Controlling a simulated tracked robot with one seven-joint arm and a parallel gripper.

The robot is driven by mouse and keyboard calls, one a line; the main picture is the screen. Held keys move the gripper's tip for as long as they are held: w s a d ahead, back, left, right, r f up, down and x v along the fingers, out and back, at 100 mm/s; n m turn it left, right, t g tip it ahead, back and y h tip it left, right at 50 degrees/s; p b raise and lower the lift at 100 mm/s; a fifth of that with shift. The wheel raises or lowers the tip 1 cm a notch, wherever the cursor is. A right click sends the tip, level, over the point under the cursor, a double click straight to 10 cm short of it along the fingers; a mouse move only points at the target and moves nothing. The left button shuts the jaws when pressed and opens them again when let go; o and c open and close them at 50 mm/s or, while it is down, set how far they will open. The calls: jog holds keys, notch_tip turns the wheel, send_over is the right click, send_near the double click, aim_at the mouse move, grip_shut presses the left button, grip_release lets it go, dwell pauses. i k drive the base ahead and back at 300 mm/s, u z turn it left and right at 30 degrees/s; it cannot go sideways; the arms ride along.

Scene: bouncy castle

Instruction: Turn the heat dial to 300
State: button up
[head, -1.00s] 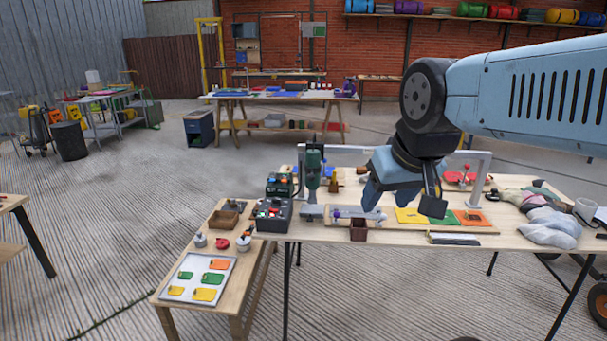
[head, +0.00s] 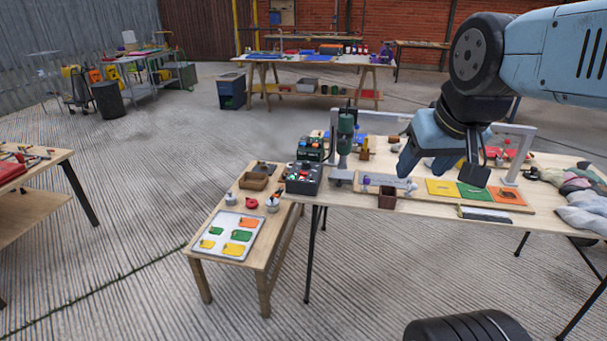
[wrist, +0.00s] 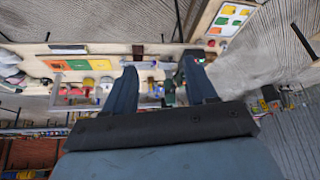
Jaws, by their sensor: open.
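No heat dial can be made out at this size. A dark control box (head: 303,178) with small red, green and pale parts on top stands at the left end of the long bench; I cannot tell whether any part is the dial. A green box (head: 311,148) with unreadable details stands just behind it. My gripper (head: 408,170), on my blue arm, is right of both boxes, apart from them and in front of the bench in the picture. In the wrist view my gripper (wrist: 162,78) has its two fingers spread wide, with nothing between them held.
A green drill press (head: 345,135) stands right of the boxes. Yellow, green and orange panels (head: 474,192) and a grey frame (head: 520,150) lie farther right. A low side table (head: 270,238) holds a tray of coloured cards (head: 230,234).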

aim_at(306, 164)
jog(key=k, duration=0.65)
jog(key=z, duration=0.5)
jog(key=i, duration=1.65)
jog(key=u, duration=0.6)
